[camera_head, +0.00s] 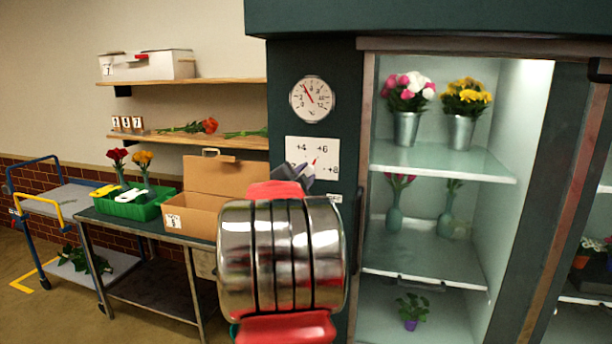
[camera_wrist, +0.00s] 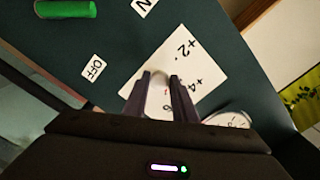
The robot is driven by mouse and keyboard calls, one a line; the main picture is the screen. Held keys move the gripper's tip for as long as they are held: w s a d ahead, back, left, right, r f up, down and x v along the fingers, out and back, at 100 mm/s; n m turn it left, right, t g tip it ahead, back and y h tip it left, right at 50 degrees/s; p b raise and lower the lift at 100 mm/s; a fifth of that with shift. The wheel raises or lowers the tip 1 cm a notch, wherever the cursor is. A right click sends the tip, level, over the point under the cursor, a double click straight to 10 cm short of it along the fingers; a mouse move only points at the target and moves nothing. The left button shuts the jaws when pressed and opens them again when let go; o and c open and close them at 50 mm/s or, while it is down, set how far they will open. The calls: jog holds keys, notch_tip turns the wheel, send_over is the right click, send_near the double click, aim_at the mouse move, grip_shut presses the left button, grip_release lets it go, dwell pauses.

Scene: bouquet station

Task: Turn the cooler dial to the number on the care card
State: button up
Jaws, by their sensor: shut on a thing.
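The dial plate (camera_head: 326,146) is a white square on the dark front of the cooler (camera_head: 345,80), left of its glass door. I read +4, +6 and +8 in the head view, and +2 and +4 in the wrist view (camera_wrist: 190,62). My gripper (camera_wrist: 160,80) is shut on the pale dial knob (camera_wrist: 158,100) at the plate's centre. In the head view my gripper (camera_head: 303,170) covers the plate's lower left. A small red mark shows at the knob, but I cannot tell which number it points to. I cannot make out a care card for certain.
A round gauge (camera_head: 311,98) hangs above the plate. The wrist view shows a green handle (camera_wrist: 65,9) and an OFF label (camera_wrist: 93,68). Small number cards (camera_head: 127,124) stand on the left shelf. A cardboard box (camera_head: 195,213) and green tray (camera_head: 132,203) are on the bench.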

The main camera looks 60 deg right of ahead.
jog(key=shift+f+m, duration=0.1)
jog(key=shift+m, duration=0.4)
jog(key=o, duration=1)
jog(key=shift+o, duration=0.2)
jog(key=s+a, duration=0.2)
jog(key=a, duration=1.1)
jog(key=shift+a, duration=0.35)
jog(key=shift+s, duration=0.1)
